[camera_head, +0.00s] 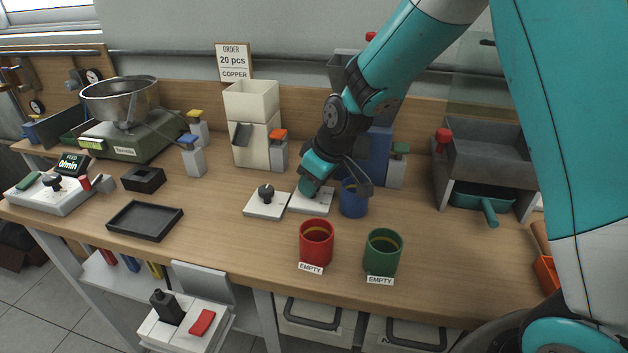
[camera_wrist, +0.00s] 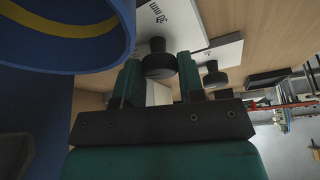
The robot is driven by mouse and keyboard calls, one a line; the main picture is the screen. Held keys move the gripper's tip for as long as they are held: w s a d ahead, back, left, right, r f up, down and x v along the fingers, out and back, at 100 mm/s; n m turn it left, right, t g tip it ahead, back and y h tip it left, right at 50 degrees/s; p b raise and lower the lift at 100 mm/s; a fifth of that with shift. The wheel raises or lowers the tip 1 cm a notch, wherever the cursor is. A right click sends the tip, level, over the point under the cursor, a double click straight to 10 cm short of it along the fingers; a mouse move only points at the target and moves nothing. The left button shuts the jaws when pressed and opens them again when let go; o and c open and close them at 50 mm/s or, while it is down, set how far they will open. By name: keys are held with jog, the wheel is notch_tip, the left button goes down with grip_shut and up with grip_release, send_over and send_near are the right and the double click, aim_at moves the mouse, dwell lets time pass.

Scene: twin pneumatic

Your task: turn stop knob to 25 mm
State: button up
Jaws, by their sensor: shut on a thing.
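In the wrist view, a black round knob (camera_wrist: 158,62) on a white plate (camera_wrist: 180,22) sits between the two teal fingers of my gripper (camera_wrist: 159,72). My gripper is shut on this knob. Upside-down print on the plate seems to include "mm", but I cannot read the full value or a pointer setting. In the head view my gripper (camera_head: 307,188) reaches down to the right-hand white plate (camera_head: 318,207) and hides its knob. A second black knob (camera_head: 266,191) stands on the left-hand white plate (camera_head: 266,210); it also shows in the wrist view (camera_wrist: 215,78).
A blue cup (camera_head: 352,202) stands close at the right of my gripper. A red cup (camera_head: 317,243) and a green cup (camera_head: 383,252) stand in front. A cream dispenser (camera_head: 252,125) is behind. A black tray (camera_head: 145,222) lies left, with bare tabletop between.

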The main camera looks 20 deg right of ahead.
jog(key=m, duration=0.2)
jog(key=m+h, duration=0.1)
jog(key=m, duration=0.1)
jog(key=shift+a+m+t+h, duration=0.15)
jog(key=shift+m+t+h, duration=0.15)
jog(key=shift+t, duration=0.1)
jog(key=shift+m+h+p, duration=0.35)
jog(key=shift+m+h, duration=0.35)
jog(key=shift+m, duration=0.9)
jog(key=o, duration=0.9)
jog(key=v, duration=1.7)
jog(key=shift+s+r, duration=0.15)
jog(key=shift+s, duration=0.1)
